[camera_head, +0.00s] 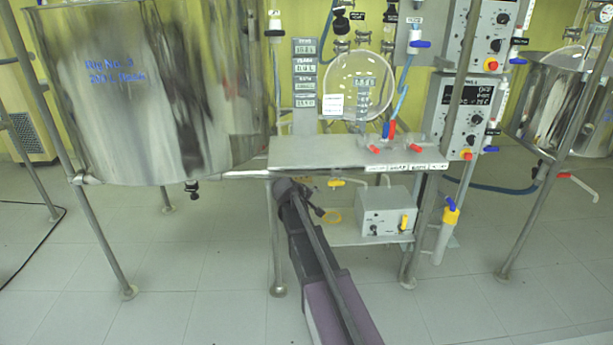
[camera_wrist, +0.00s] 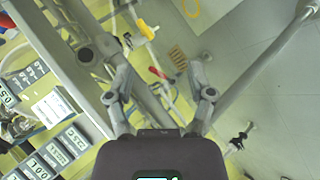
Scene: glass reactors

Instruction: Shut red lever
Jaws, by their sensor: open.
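In the wrist view a small red lever (camera_wrist: 158,73) shows between the fingers of my gripper (camera_wrist: 160,80), beyond them among pipes. My gripper is open with nothing between its fingers, and no contact with the lever shows. In the head view two red levers, a left one (camera_head: 375,149) and a right one (camera_head: 416,148), sit on top of the steel shelf (camera_head: 320,153). I cannot tell whether either is the one in the wrist view. The end of my arm is below the shelf's left part, where my gripper (camera_head: 312,205) is small and dark.
A large steel vessel (camera_head: 140,90) stands left of the shelf, and a grey control box (camera_head: 385,213) sits below it. Frame legs, including a front one (camera_head: 277,245), stand close to my arm. A yellow-handled valve (camera_wrist: 146,30) is near the lever. Open floor lies in front.

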